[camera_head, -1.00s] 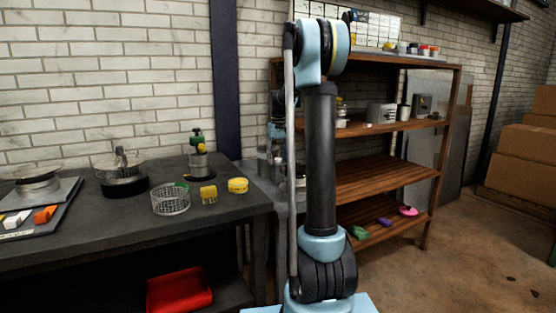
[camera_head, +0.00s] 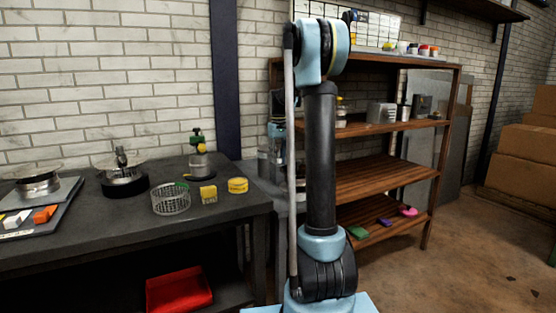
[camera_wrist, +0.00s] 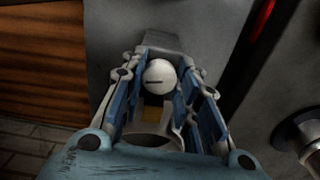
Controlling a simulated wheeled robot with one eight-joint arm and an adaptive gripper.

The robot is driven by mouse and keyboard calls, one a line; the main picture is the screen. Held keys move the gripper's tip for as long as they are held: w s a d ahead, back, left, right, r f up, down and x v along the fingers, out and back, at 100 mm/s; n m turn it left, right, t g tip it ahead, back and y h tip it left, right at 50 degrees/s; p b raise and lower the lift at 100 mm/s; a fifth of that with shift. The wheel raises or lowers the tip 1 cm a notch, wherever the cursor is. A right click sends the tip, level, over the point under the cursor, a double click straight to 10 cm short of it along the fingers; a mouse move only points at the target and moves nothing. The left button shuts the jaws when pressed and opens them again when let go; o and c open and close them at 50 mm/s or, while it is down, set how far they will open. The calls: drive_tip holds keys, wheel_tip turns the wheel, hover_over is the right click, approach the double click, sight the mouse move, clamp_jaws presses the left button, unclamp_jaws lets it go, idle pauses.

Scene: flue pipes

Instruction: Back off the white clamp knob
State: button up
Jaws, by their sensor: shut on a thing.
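The white clamp knob (camera_wrist: 160,77) is a round white knob with a dark slot line across its face, in the wrist view. The line lies nearly level in the picture. My gripper (camera_wrist: 160,88) has its blue-padded fingers on the left and right sides of the knob and is shut on it. A grey fixture part (camera_wrist: 160,42) lies behind the knob, and a yellowish patch shows just below it. In the head view my arm stands in front of the work area, and I cannot make out the knob there.
A dark workbench (camera_head: 90,225) on the left holds a wire basket (camera_head: 171,199), yellow containers (camera_head: 238,185) and a green-topped burner (camera_head: 200,160). A wooden shelf rack (camera_head: 385,182) stands behind my arm. Brown boxes (camera_head: 525,150) are at the right.

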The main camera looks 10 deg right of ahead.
sight(279, 158)
drive_tip(key=shift+d+n, duration=0.1)
drive_tip(key=shift+n, duration=2)
drive_tip(key=o, duration=1.1)
drive_tip(key=shift+c, duration=0.2)
wheel_tip(279, 158, up, 12)
drive_tip(key=shift+w, duration=0.1)
